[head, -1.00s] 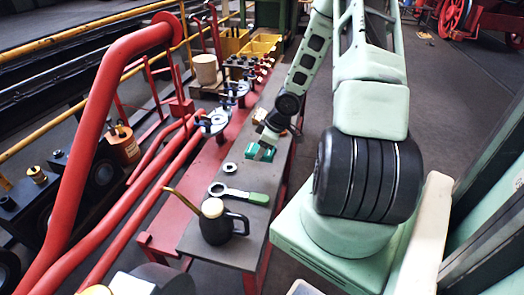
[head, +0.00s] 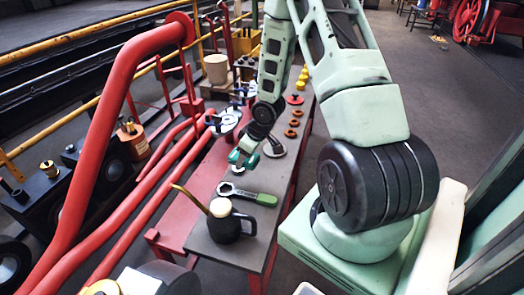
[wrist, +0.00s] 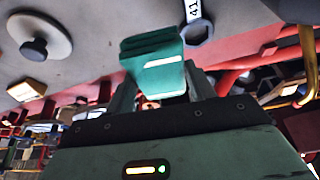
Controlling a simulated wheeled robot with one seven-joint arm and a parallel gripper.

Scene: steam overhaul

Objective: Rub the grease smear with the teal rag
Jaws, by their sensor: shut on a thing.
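My gripper (head: 243,154) is shut on the teal rag (wrist: 155,66), a folded pad. In the wrist view the rag sits between the two fingers and appears to be above the grey bench top. I cannot make out the grease smear in either view; the arm, gripper and rag cover part of the bench.
A green-handled ring spanner (head: 248,194) and a black oil can (head: 226,222) lie and stand on the bench (head: 205,243). A round plate with a black knob (wrist: 38,38) is close by. Red pipes (head: 150,210) run along the left; blue valve handles stand behind.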

